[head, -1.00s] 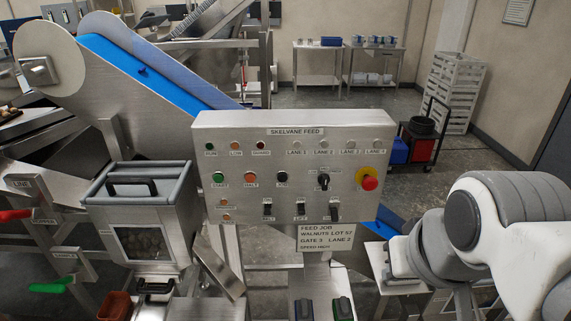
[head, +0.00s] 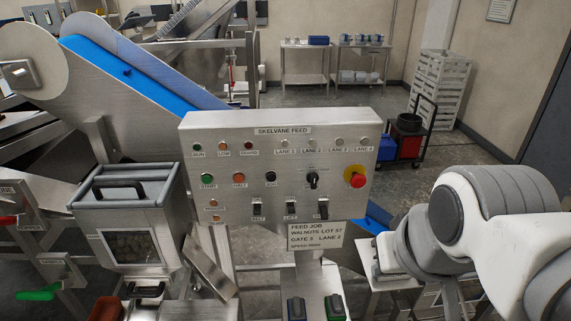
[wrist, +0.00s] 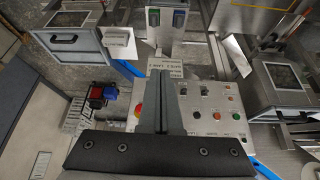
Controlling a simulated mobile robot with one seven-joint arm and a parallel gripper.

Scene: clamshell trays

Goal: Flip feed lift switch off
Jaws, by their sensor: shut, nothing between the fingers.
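The grey control panel (head: 225,130) is labelled SKELVANE FEED and stands in the middle of the head view. The lift switch (head: 290,208) is the middle of three black toggles along its bottom row. Its lever is small, and I cannot tell its position for certain. In the wrist view the panel (wrist: 215,128) appears upside down, beyond my gripper (wrist: 165,76). My gripper is shut and empty, with its fingers overlapping the panel in that view. I cannot tell whether they touch it. The gripper is not visible in the head view.
A red emergency button (head: 355,180) and a rotary knob (head: 312,181) sit above the toggles. A job card (head: 316,236) hangs under the panel. A windowed hopper box (head: 128,195) stands to the left. A cart (head: 408,140) stands behind on open floor.

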